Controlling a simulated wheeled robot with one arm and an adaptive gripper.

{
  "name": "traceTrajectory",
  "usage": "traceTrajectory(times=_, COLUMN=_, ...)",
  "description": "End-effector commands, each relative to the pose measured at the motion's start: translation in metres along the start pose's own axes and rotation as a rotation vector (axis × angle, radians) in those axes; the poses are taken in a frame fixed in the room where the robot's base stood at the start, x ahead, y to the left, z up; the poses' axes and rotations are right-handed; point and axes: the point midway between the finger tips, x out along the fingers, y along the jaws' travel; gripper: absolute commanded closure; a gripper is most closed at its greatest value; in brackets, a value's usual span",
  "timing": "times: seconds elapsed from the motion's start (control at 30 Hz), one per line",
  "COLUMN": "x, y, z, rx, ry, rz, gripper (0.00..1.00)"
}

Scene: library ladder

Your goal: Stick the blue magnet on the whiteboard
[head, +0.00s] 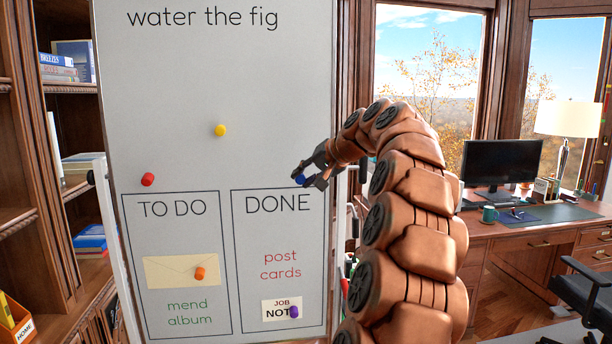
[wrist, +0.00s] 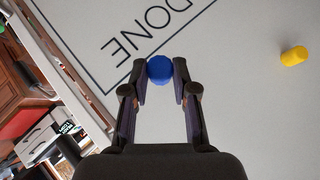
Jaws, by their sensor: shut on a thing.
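The blue magnet (wrist: 159,69) is between the fingertips of my gripper (wrist: 160,80), which is shut on it. In the head view the magnet (head: 300,180) shows at the tip of my gripper (head: 309,180), in front of the whiteboard (head: 200,80) near its right edge, by the upper right of the DONE box (head: 285,250). In the wrist view the whiteboard (wrist: 240,100) fills the background, with the word DONE left of the magnet. I cannot tell whether the magnet touches the board.
On the board are a yellow magnet (head: 220,130), a red one (head: 147,179), an orange one on an envelope (head: 170,272) and a purple one (head: 294,312) on a card. A bookshelf (head: 30,120) stands left; a desk (head: 530,230) and chair (head: 590,290) stand right.

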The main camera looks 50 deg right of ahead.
Motion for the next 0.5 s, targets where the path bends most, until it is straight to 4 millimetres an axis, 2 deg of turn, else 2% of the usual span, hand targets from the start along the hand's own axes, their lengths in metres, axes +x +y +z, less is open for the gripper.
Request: traceTrajectory(times=0.5, x=0.031, y=-0.002, z=-0.038, rx=0.001, ry=0.0, rz=-0.001, gripper=0.95)
